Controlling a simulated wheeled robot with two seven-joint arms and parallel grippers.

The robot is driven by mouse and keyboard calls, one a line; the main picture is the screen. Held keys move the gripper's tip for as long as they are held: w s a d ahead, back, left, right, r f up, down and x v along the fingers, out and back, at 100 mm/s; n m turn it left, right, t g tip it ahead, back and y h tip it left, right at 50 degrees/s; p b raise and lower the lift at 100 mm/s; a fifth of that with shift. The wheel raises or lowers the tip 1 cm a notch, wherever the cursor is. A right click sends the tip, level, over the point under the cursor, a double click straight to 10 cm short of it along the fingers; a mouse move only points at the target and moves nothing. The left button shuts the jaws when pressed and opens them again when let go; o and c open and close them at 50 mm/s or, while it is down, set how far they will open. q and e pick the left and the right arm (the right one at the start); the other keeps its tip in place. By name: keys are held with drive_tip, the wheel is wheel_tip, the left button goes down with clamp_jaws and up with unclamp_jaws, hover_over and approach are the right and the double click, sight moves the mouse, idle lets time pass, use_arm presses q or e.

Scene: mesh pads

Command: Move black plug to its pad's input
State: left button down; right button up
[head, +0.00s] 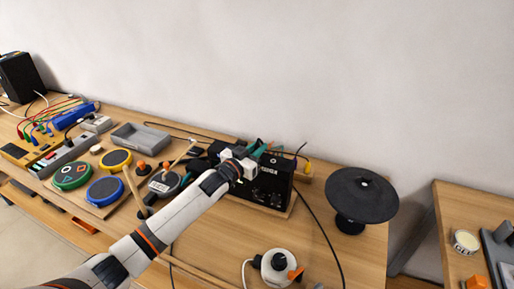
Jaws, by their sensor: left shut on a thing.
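My left gripper (243,168) reaches in from the lower left and is shut at the black box (266,188) with white lettering, near its upper left part. What it holds is mostly hidden by the gripper and wrist; it fits the black plug, but its tip and any contact with a socket cannot be seen. A large round black pad (365,193) stands on a short foot to the right of the box. Green (72,175), blue (105,190) and yellow-rimmed (115,161) pads lie at the left. My right gripper is not in view.
Green and yellow plugs or leads stand behind the box. A black cable (322,232) runs down the table's right part. A white round device (277,266) with an orange part sits at the front. A grey tray (140,137) lies behind the pads. Another table stands at the right.

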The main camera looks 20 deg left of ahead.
use_arm(q)
drive_tip(key=shift+f, duration=0.25)
drive_tip(key=c, duration=1.3)
unclamp_jaws()
drive_tip(key=shift+o, duration=0.2)
drive_tip(key=shift+r, duration=0.1)
drive_tip(key=shift+s, duration=0.15)
drive_tip(key=b+v, duration=0.2)
drive_tip(key=v, duration=0.9)
drive_tip(key=shift+s, duration=0.4)
drive_tip(key=shift+a, duration=0.1)
